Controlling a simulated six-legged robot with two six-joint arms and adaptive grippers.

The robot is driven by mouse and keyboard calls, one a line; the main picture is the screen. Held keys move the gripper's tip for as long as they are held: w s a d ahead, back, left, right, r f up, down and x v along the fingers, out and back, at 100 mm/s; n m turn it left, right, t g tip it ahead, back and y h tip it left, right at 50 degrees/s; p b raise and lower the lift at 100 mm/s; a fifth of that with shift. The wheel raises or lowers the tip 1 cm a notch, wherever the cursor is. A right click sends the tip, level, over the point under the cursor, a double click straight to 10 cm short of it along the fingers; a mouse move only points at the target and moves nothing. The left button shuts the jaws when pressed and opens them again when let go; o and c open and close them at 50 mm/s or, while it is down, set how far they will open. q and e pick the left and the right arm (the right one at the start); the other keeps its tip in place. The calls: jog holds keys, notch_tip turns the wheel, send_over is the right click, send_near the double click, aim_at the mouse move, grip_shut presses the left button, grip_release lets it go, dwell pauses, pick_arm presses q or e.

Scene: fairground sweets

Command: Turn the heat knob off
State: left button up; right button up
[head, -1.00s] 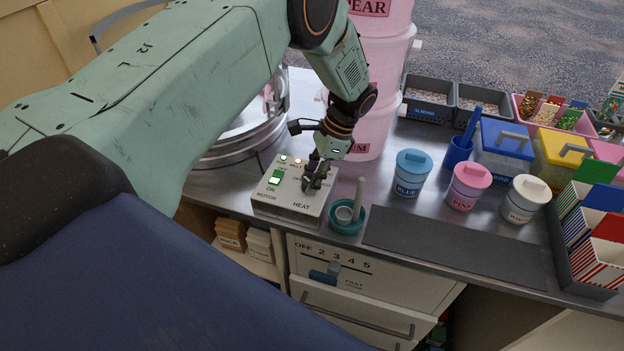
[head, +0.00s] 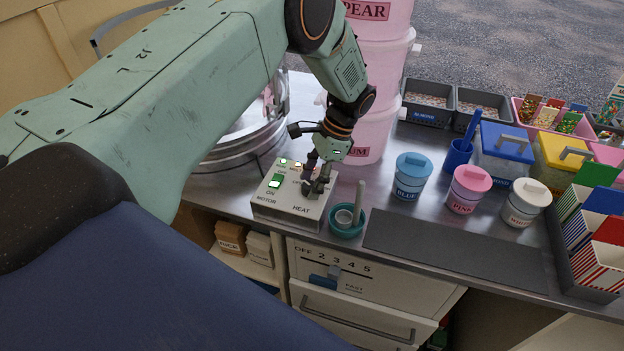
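The control box (head: 284,209) stands near the front edge of the metal counter, marked MOTOR on the left and HEAT on the right. A green motor switch (head: 275,182) is lit, with small lamps above it. My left gripper (head: 317,186) points down over the HEAT side of the box, its fingers at the spot where the heat knob sits. The knob is hidden by the fingers, so its setting and whether the fingers grip it cannot be made out. My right gripper is not in view.
A teal cup with a scoop (head: 347,220) stands just right of the box. Pink tubs (head: 376,118) stand behind my gripper, and a round metal pan (head: 240,150) is at the left. Blue (head: 411,176), pink (head: 468,188) and white (head: 525,202) jars stand right. A grey mat (head: 450,248) lies clear.

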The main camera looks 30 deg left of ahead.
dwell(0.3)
pick_arm(q)
jog(key=v, duration=1.2)
jog(key=shift+f, duration=0.1)
jog(key=x, duration=1.2)
